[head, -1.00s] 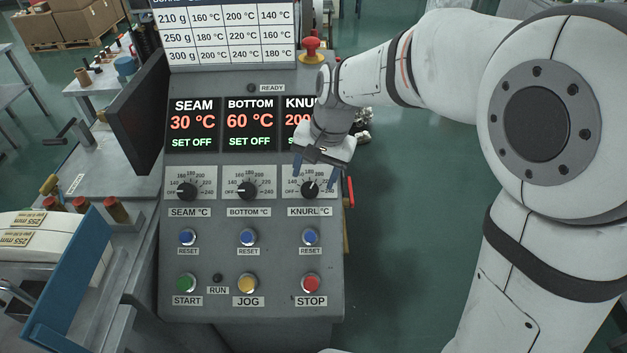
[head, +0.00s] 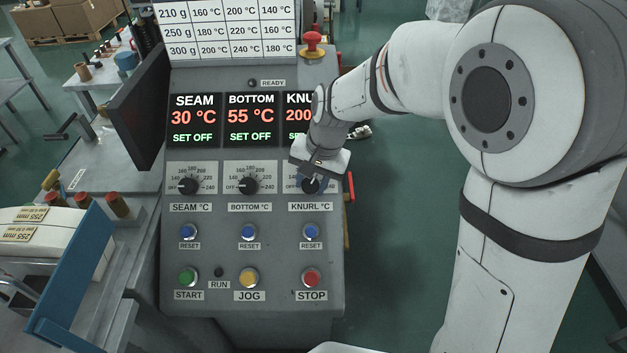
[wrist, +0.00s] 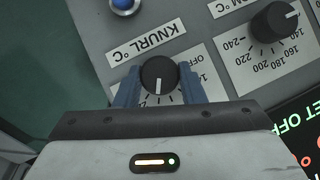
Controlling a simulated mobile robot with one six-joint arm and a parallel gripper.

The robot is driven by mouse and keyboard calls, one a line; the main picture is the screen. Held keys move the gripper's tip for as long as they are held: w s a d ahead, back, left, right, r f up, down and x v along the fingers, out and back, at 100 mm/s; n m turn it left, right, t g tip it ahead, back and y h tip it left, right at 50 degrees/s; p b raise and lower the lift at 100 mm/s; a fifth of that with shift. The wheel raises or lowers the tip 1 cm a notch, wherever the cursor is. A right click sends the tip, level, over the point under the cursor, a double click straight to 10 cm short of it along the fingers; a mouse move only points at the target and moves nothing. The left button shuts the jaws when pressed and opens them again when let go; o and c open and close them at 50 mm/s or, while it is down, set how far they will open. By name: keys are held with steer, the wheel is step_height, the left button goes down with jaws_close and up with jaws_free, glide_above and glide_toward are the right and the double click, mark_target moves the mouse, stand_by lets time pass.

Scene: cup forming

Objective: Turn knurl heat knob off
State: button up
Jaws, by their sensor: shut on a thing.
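The knurl heat knob is a round black knob on a white dial plate above the KNURL °C label; it shows in the head view (head: 311,187) and the wrist view (wrist: 159,73). My gripper (wrist: 160,78) has one blue finger on each side of it and is shut on it. In the wrist view the knob's white pointer line points down into the scale, away from the OFF mark at its right. My gripper also shows in the head view (head: 312,183), covering much of the dial. The knurl display (head: 298,117) reads 200, partly hidden by my arm.
The bottom knob (head: 247,186) and seam knob (head: 188,186) sit to the left; their displays read 55 and 30 °C, SET OFF. Blue reset buttons and the red stop button (head: 311,277) lie below. A red emergency button (head: 312,45) stands behind.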

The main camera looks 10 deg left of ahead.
steer(key=c, duration=0.3)
steer(key=shift+c, duration=0.2)
